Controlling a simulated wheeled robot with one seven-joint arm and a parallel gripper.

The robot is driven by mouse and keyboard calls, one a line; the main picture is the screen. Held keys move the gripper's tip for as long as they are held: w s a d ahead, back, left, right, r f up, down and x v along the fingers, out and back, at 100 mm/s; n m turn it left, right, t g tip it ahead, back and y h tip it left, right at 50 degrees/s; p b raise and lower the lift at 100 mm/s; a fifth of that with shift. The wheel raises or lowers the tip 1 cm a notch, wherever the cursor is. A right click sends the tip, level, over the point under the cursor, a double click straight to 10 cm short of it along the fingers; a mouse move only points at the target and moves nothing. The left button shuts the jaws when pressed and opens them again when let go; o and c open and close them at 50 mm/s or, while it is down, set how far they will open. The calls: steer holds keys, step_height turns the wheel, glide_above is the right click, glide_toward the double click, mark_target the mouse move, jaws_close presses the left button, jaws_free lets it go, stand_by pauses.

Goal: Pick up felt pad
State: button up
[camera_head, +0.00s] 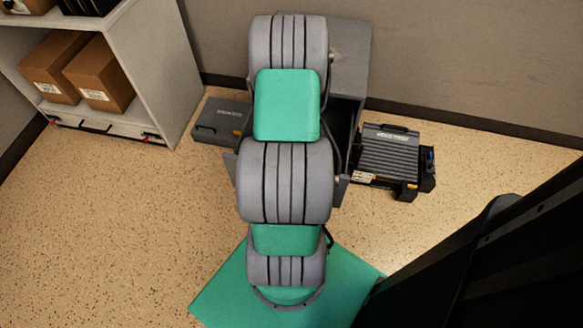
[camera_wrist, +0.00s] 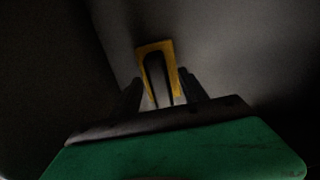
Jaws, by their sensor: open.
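In the wrist view my gripper (camera_wrist: 160,78) is open, with its dark fingers apart. A yellow-edged piece (camera_wrist: 155,46) with a dark middle shows between and beyond the fingertips. I cannot tell whether it is the felt pad, or whether the fingers touch it. Dark grey walls surround it and the light is very dim. In the head view my own arm hides my gripper, which seems to be down inside the tall dark grey bin (camera_head: 350,60). No felt pad can be made out in the head view.
A dark grey case (camera_head: 222,118) lies on the floor left of the bin. A ribbed dark case (camera_head: 390,150) stands to its right. A light grey shelf (camera_head: 160,65) with cardboard boxes (camera_head: 105,75) is at the left. The speckled floor at lower left is clear.

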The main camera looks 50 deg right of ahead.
steer(key=shift+c, duration=0.3)
jaws_close()
stand_by(0.4)
step_height(320, 180, up, 10)
steer(key=p, duration=0.3)
steer(key=c, duration=0.6)
jaws_free()
jaws_close()
